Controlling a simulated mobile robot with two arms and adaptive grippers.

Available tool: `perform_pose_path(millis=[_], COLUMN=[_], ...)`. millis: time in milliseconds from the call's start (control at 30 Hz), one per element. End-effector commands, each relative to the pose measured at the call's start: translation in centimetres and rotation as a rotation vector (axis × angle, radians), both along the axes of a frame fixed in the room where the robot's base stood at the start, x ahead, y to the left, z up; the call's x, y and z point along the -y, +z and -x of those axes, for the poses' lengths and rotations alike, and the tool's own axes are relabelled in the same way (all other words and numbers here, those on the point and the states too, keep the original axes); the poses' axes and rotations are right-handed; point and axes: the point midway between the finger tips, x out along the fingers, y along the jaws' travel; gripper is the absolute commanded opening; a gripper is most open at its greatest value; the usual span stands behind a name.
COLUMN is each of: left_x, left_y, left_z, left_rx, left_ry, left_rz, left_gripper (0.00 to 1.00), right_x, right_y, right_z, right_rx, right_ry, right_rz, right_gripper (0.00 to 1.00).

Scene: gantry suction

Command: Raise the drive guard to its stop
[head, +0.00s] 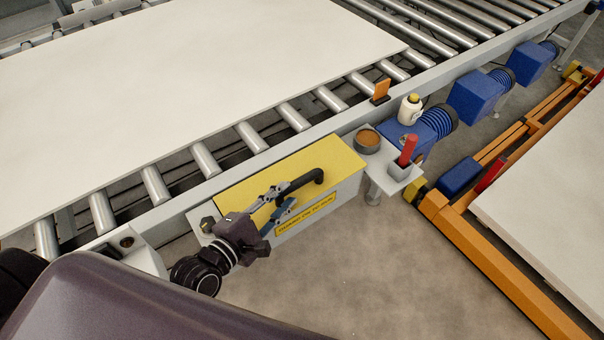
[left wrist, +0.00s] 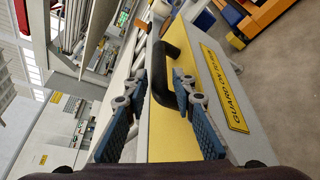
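The drive guard (head: 340,157) is a long box with a yellow top beside the roller conveyor. It looks lowered over what is under it. A black bar handle (head: 306,181) stands on its top, and a yellow lettered label (head: 305,214) is on its front side. My left gripper (head: 289,196) is open at the near end of the handle. In the left wrist view the handle (left wrist: 164,84) lies between the two spread fingers, over the yellow top (left wrist: 172,138); I cannot tell whether either finger touches it. My right gripper is not in view.
A large pale board (head: 190,85) lies on the rollers. Past the guard's far end, a small shelf (head: 394,178) holds a red-handled item (head: 408,150). A brown-topped cup (head: 368,140), a white bottle (head: 409,110) and blue motors (head: 475,95) are close by. An orange frame (head: 480,235) stands right.

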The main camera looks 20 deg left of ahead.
Motion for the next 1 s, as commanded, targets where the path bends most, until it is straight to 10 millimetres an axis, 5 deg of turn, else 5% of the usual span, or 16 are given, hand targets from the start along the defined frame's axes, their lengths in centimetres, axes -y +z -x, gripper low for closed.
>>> perform_pose_path(millis=[233,500,867,1000], left_x=[1.1,2.0,2.1,2.1], left_y=[-0.6,-1.4,-1.5,-1.5], left_z=[-3.4,-6.2,-6.6,-6.6], left_rx=[0.003,0.001,0.0,0.0], left_ry=[0.0,0.0,0.0,0.0], left_rz=[0.0,-0.001,-0.001,-0.001], left_gripper=[0.24,0.24,0.24,0.09], right_x=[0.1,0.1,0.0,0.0], right_y=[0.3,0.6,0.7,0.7], right_z=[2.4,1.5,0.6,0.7], right_rx=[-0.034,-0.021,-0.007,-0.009], right_ry=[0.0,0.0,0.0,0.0], right_rz=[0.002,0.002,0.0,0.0], right_gripper=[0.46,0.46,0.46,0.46])
